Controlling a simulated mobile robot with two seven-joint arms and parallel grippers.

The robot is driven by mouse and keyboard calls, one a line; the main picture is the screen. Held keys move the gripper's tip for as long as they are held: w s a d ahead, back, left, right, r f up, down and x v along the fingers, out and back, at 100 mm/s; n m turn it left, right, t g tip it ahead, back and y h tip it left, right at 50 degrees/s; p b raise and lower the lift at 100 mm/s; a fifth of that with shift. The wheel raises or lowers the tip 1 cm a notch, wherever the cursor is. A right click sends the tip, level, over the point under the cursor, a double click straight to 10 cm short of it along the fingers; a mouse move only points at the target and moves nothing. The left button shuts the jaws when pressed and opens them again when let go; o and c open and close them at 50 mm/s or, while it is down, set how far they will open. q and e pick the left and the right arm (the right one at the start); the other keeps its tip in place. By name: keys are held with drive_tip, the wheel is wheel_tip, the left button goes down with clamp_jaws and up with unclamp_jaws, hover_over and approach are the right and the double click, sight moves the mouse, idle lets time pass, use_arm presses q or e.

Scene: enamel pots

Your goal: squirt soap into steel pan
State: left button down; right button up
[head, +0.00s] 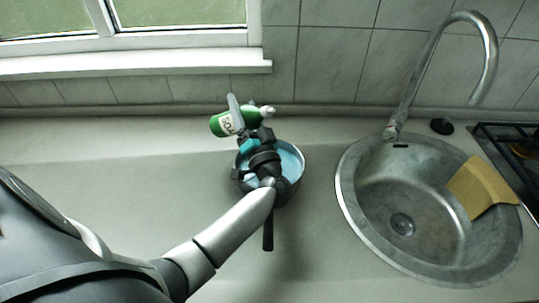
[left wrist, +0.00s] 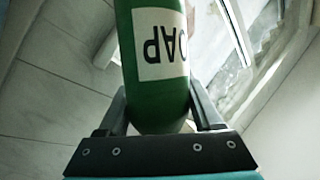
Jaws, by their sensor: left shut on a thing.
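The green soap bottle (head: 221,124) has a white label and a pale cap. My left gripper (head: 246,118) is shut on it and holds it tilted almost on its side, cap to the right, over the back of the pan. The bottle (left wrist: 160,95) fills the middle of the left wrist view between the two fingers (left wrist: 158,115). The steel pan (head: 294,165) stands on the counter below, with something light blue inside and a dark handle toward the front. My gripper and forearm hide much of the pan. I cannot see any soap leaving the bottle. My right gripper is out of view.
A round steel sink (head: 375,215) with a tall faucet (head: 436,50) is at the right. A tan cloth or sponge (head: 482,186) lies over its right side. A stove (head: 515,150) is at the far right. The counter (head: 120,170) left of the pan is clear. A window sill is behind.

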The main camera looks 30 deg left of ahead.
use_arm(q)
drive_tip(key=shift+a+r+m+t, duration=0.15)
drive_tip(key=shift+r+m+t, duration=0.5)
drive_tip(key=shift+r, duration=0.8)
idle(0.9)
drive_tip(key=shift+a+r+m+t+y+b, duration=0.15)
drive_tip(key=shift+r+m+t+y+b, duration=0.15)
drive_tip(key=shift+r+m+t+b, duration=0.9)
idle(1.8)
drive_tip(key=shift+s+a+f+m+t, duration=0.1)
drive_tip(key=shift+a+f+m+t, duration=0.1)
drive_tip(key=shift+m+t, duration=0.25)
drive_tip(key=shift+a+f+m+t, duration=0.1)
drive_tip(key=shift+f+m+t, duration=0.1)
drive_tip(key=shift+m, duration=0.3)
idle(1.7)
